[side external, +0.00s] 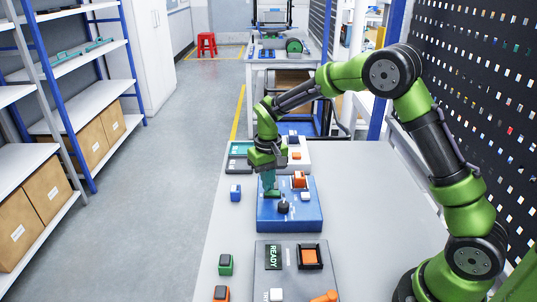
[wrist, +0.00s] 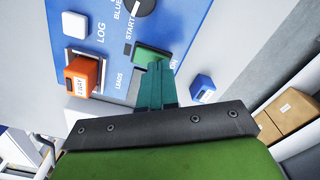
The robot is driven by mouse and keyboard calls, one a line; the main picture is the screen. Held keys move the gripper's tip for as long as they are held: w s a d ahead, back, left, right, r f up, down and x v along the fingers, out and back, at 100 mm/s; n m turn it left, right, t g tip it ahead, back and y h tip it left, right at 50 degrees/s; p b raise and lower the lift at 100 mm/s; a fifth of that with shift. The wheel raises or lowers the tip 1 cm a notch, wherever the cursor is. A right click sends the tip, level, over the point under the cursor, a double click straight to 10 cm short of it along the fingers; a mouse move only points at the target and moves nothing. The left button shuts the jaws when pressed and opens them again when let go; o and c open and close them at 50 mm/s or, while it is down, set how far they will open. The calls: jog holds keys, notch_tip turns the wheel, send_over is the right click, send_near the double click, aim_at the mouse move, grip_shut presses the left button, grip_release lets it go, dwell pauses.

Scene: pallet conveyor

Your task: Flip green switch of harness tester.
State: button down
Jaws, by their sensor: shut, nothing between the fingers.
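The harness tester is a blue box (side external: 300,222) on the grey table, and its blue panel (wrist: 185,25) fills the top of the wrist view. My gripper (side external: 271,192) is shut and empty, pointing down over the box's left far part. In the wrist view its teal fingertips (wrist: 159,66) are at the green switch and overlap part of it. I cannot tell whether they touch it.
The panel also carries a black knob (side external: 284,207), an orange part (wrist: 84,75) and a white button (wrist: 77,51). A small blue block (side external: 235,192) lies left of the box. A dark panel marked READY (side external: 272,256) stands nearer the camera. The table's right side is clear.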

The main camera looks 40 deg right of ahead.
aim_at(272, 199)
jog(key=shift+f, duration=0.55)
jog(key=shift+r, duration=3.55)
jog(key=s+a+r+t+y, duration=0.1)
jog(key=s+r+t, duration=0.2)
jog(key=s, duration=0.9)
jog(key=s+a+r+m+t+y, duration=0.1)
jog(key=s+r+t, duration=0.3)
jog(key=s+r, duration=0.5)
jog(key=s, duration=0.2)
jog(key=shift+s+a, duration=0.25)
jog(key=shift+s, duration=0.1)
